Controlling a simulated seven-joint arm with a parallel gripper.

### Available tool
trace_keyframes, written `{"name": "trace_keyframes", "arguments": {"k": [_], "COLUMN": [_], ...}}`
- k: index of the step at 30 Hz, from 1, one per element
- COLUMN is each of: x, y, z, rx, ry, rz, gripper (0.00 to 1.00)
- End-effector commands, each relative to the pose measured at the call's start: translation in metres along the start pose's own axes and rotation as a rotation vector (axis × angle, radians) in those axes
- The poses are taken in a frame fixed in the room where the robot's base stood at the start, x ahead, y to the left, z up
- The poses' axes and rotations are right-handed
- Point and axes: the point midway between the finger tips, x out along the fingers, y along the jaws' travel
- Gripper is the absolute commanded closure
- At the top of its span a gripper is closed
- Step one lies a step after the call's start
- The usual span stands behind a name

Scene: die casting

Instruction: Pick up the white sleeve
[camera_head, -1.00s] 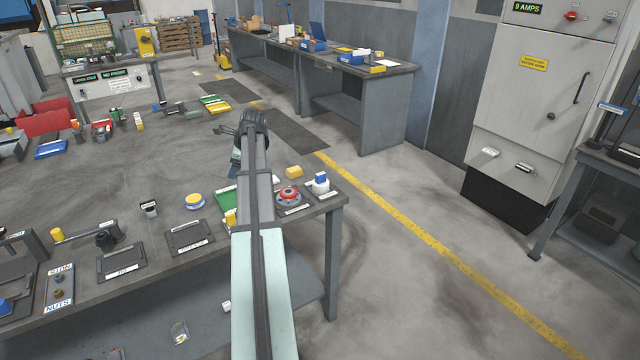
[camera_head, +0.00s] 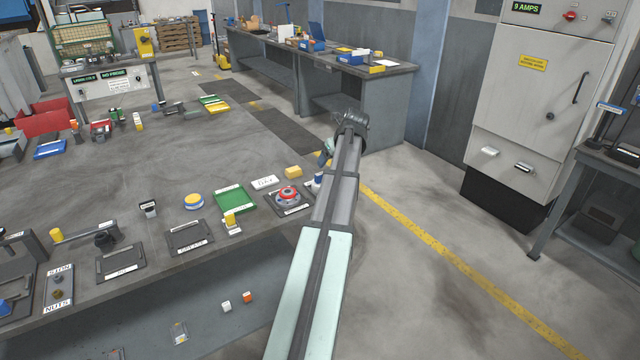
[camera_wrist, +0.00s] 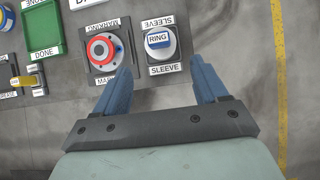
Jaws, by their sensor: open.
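The white sleeve (camera_wrist: 161,54) is a round white piece at the table's right corner, beside a "SLEEVE" label. A blue piece marked "RING" (camera_wrist: 158,40) covers part of its top. In the head view only a sliver of the sleeve (camera_head: 317,182) shows beside my arm. My gripper (camera_wrist: 161,62) is open, with its blue fingers apart and nothing visibly held. In the wrist view its fingertips lie to either side of the sleeve's lower edge; the height gap cannot be told. In the head view the gripper (camera_head: 328,150) is mostly hidden by my wrist.
A red-rimmed round part (camera_wrist: 103,50) on a dark "MARKING" plate stands just left of the sleeve, close to the left finger. A green "DONE" tray (camera_wrist: 41,28) lies farther left. A yellow block (camera_head: 293,171) is nearby. The table's right edge is close; open floor lies beyond.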

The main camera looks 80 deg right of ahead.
Motion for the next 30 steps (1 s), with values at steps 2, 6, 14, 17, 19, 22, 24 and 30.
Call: {"name": "trace_keyframes", "arguments": {"k": [2,6,14,17,19,22,24,30], "x": [0.015,0.040,0.069,0.072,0.074,0.079,0.086,0.113], "y": [0.000,0.000,0.001,0.001,0.001,0.001,0.001,0.002], "z": [0.001,0.001,0.001,0.001,0.001,0.002,0.003,0.005], "rx": [-0.002,-0.002,-0.004,-0.004,-0.004,-0.004,-0.004,-0.004], "ry": [0.001,0.001,0.001,0.001,0.000,0.000,0.000,0.001], "rz": [0.001,0.001,0.001,0.001,0.001,0.001,0.000,0.001], "gripper": [0.28,0.28,0.28,0.28,0.28,0.28,0.28,0.28]}}
